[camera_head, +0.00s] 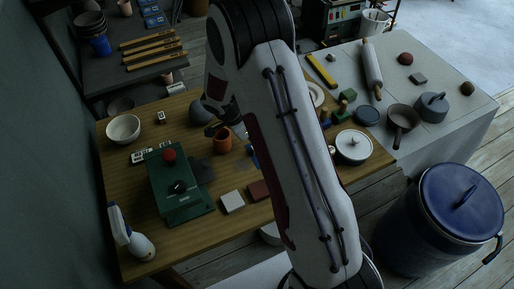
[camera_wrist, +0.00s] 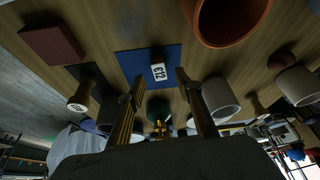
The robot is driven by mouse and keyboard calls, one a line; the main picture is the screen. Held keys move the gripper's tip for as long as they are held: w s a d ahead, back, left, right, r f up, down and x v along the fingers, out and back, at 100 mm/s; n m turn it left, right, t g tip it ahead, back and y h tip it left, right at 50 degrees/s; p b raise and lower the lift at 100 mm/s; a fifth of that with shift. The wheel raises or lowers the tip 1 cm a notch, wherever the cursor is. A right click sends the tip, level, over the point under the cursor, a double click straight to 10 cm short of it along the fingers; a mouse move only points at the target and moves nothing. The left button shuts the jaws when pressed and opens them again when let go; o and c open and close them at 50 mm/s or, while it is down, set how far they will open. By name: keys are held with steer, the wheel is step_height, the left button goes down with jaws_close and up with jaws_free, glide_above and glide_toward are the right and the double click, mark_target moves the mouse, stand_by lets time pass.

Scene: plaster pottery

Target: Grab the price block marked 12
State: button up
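A small white block with dark characters (camera_wrist: 158,72) lies on a blue mat (camera_wrist: 135,62) in the wrist view. Its marking appears turned over, and I cannot surely read it as 12. My gripper (camera_wrist: 155,90) is open; its two fingers point toward the block, with nothing between the tips. The block is ahead of the fingertips, apart from them. In the head view my gripper (camera_head: 214,124) is mostly hidden by my arm, over the wooden table. Other small marked white blocks show there: one by the bowl (camera_head: 161,117) and one beside the green box (camera_head: 139,156).
A terracotta cup (camera_wrist: 228,22) stands close to the mat; it also shows in the head view (camera_head: 222,140). A dark red block (camera_wrist: 52,45) and a grey cup (camera_wrist: 219,98) flank the mat. A green box (camera_head: 178,186) stands on the wooden table.

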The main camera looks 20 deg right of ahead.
steer(key=shift+x, duration=1.35)
steer(key=c, duration=0.9)
